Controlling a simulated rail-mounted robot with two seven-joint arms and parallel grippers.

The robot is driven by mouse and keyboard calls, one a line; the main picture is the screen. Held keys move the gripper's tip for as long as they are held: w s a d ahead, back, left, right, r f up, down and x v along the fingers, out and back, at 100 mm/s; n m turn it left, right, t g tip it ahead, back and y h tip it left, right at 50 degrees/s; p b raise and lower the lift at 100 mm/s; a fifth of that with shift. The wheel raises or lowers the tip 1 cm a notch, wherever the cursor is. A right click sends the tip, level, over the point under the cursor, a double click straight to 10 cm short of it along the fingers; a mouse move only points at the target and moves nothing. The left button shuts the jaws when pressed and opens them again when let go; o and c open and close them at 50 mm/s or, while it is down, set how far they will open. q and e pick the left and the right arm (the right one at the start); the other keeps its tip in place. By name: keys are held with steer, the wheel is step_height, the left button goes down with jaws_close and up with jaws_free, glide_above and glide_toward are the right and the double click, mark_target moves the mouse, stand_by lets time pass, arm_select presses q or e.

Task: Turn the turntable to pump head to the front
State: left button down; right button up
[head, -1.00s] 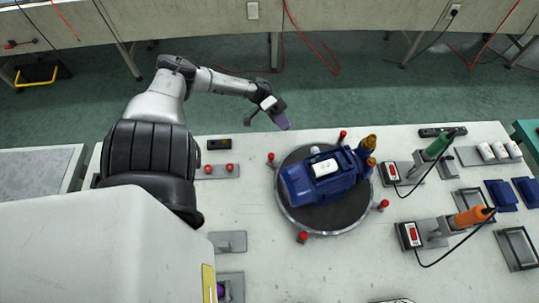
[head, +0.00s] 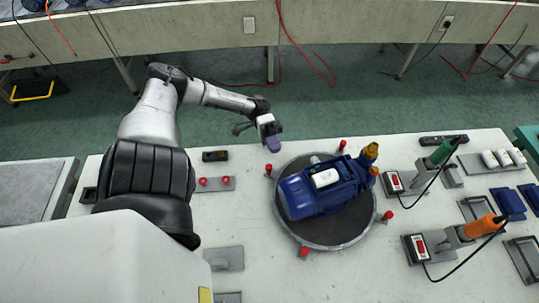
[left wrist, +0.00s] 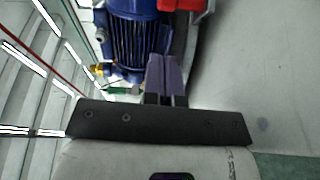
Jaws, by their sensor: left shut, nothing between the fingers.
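The round dark turntable (head: 345,232) sits on the white bench, with red-topped posts around its rim. On it lies a blue pump (head: 310,193) with a white box on top. Its brass fittings (head: 370,151) point to the back right. My left gripper (head: 273,144) is shut and empty, with purple fingers just behind the turntable's back-left red post (head: 269,169). I cannot tell whether they touch it. In the left wrist view the fingers (left wrist: 165,75) appear beside the ribbed blue motor (left wrist: 132,40) and a red part (left wrist: 182,4). My right gripper is out of view.
Right of the turntable stand a green-handled tool (head: 441,151) and an orange-handled tool (head: 478,226) with cables. Blue parts (head: 508,202) lie at the far right. The front bench middle is clear.

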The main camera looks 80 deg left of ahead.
arm_select(q)
steer(key=d, duration=0.1)
steer(key=s+d, duration=0.1)
steer(key=shift+s+d+f, duration=0.1)
steer(key=shift+s+d, duration=0.2)
steer(key=shift+d, duration=0.05)
steer(key=shift+s+d+p, duration=0.3)
steer(key=shift+s+d, duration=0.05)
steer(key=shift+d, duration=0.15)
steer(key=s+d+r+n+t+p, duration=0.1)
steer(key=p, duration=0.3)
steer(key=shift+s+d+t, duration=0.1)
steer(key=shift+t, duration=0.3)
steer(key=s+d+t+p, duration=0.1)
steer(key=p, duration=0.1)
steer(key=s+d+n+y+p, duration=0.1)
steer(key=d+p, duration=0.1)
steer(key=d+n+t+p, duration=0.1)
steer(key=p, duration=0.1)
steer(key=shift+s+d+f+t+p, duration=0.25)
steer(key=shift+s+f+t+p, duration=0.05)
steer(key=shift+s+p, duration=0.1)
steer(key=shift+s+d+f, duration=0.15)
steer(key=shift+d+f, duration=0.05)
steer(key=shift+d, duration=0.1)
